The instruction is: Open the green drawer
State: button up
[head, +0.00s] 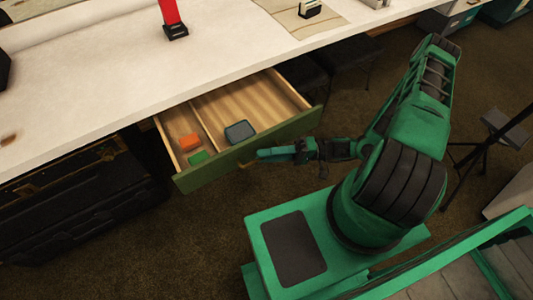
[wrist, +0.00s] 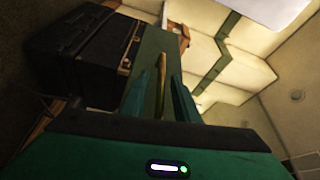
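The green drawer (head: 205,177) stands pulled out from under the white counter, with its light wood inside showing. Its green front also shows in the wrist view (wrist: 150,50). A brass handle (wrist: 160,85) is on the front. My gripper (head: 259,155) is at the handle, and in the wrist view its two teal fingers (wrist: 163,80) lie close on either side of the handle. They look shut on it, though the exact contact is hard to see. In the head view my gripper mostly hides the handle.
The drawer holds an orange block (head: 189,142), a green block (head: 198,158) and a dark grey-blue box (head: 240,132). A black case (head: 85,200) stands under the counter (head: 110,85) at left. A tripod (head: 470,165) stands at right. Brown carpet in front of the drawer is clear.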

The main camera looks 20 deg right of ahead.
jog(key=shift+d, duration=0.1)
jog(key=s+d, duration=0.2)
jog(key=d, duration=0.8)
jog(key=shift+d+f, duration=0.2)
jog(key=shift+f, duration=0.25)
